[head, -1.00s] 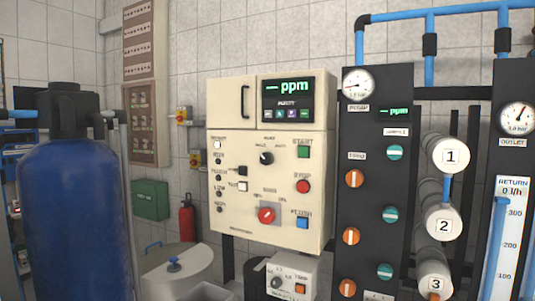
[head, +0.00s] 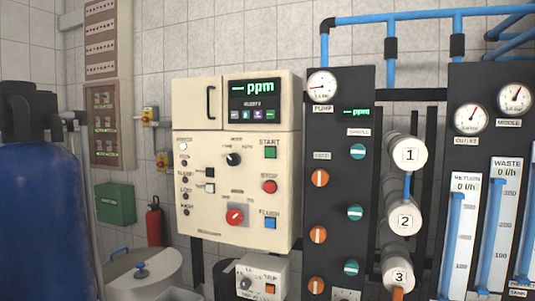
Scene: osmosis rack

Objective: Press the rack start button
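The beige control cabinet (head: 205,105) of the rack stands left of the middle in the head view. A black mode knob (head: 233,159) and a red rotary switch (head: 234,216) are to the left. The display (head: 258,101) above reads ppm. Neither of my grippers shows in the view.
A blue tank (head: 45,225) fills the left edge. White numbered cylinders (head: 404,220) and a dark valve panel (head: 340,200) stand right of the cabinet, with blue pipes above. A small box (head: 262,270) sticks out below the cabinet. A red extinguisher (head: 154,222) is behind.

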